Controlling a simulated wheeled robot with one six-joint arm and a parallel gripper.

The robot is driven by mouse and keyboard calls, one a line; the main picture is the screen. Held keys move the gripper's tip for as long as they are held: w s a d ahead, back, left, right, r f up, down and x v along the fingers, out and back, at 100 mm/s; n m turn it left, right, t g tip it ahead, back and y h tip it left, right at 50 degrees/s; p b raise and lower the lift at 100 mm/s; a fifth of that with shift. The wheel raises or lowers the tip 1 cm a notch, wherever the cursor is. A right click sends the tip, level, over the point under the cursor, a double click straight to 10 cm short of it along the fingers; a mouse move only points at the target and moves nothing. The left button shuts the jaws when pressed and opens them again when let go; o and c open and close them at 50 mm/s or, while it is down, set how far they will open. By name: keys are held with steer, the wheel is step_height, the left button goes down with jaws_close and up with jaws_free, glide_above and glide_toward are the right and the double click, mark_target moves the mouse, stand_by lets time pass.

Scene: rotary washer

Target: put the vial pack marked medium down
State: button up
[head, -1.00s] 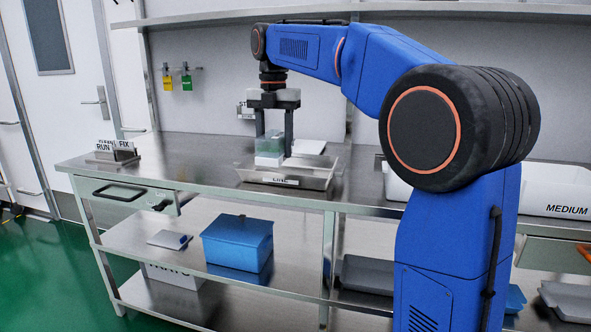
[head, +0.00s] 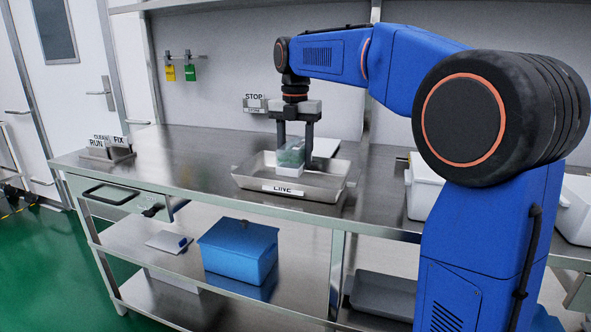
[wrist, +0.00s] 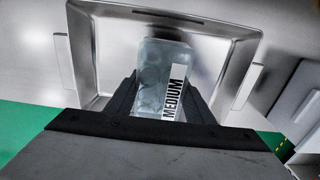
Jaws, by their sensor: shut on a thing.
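The vial pack (head: 292,152) is a cloudy greenish, see-through block with a white lower part. Its white label reads MEDIUM in the wrist view (wrist: 172,92). My gripper (head: 295,157) points down and is shut on the pack, with a dark finger on either side. The pack is over the inside of a shallow metal tray (head: 330,187) on the bench, and the tray's rim surrounds it in the wrist view (wrist: 88,62). The tray's front has a label that looks like LINE. I cannot tell whether the pack's underside touches the tray floor.
A sign holder (head: 105,152) with RUN and FIX cards stands at the bench's left. A white bin (head: 423,188) stands right of the tray. The metal bench top (head: 205,155) is clear left of the tray.

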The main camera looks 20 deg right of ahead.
mark_target(295, 144)
steer(key=shift+f, duration=2.1)
steer(key=shift+f, duration=0.15)
steer(key=o, duration=1.1)
steer(key=shift+o, duration=0.2)
step_height(295, 144, up, 12)
steer(key=shift+r, duration=0.15)
steer(key=shift+s, duration=0.1)
